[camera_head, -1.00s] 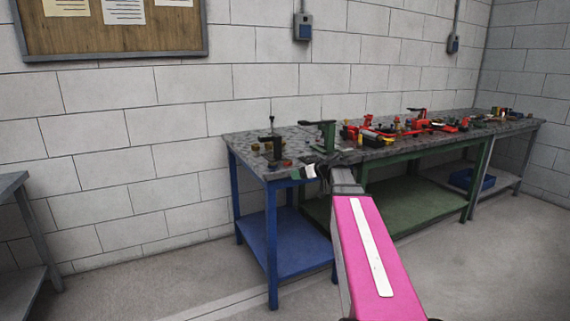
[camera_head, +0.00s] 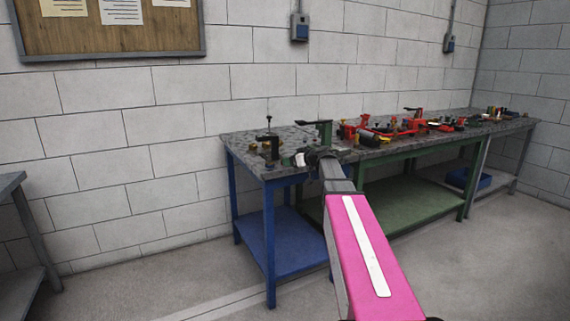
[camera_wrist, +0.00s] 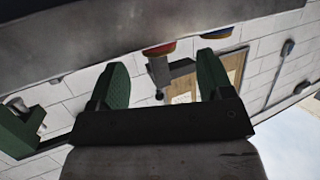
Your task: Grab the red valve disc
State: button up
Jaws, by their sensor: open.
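In the wrist view, which looks turned over, a red disc-like piece (camera_wrist: 160,48) with a yellowish edge shows at the grey bench surface, between my fingers. It looks like the red valve disc, but only its edge shows. My gripper (camera_wrist: 163,72) is open, with its two green finger pads on either side and nothing held. The disc lies beyond the fingertips, apart from them. In the head view my gripper (camera_head: 301,160) is over the front edge of the bench (camera_head: 360,152), near its left part. I cannot make out the disc there.
A blue disc-like piece (camera_wrist: 217,33) lies right of the red one in the wrist view. A dark upright fixture (camera_head: 269,147) and a green vise (camera_head: 322,132) stand near my gripper. Red fittings (camera_head: 385,130) crowd the bench farther right. The floor in front is clear.

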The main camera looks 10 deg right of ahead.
jog(key=x, duration=0.3)
jog(key=c, duration=1.1)
jog(key=shift+r, duration=0.2)
jog(key=shift+c, duration=0.2)
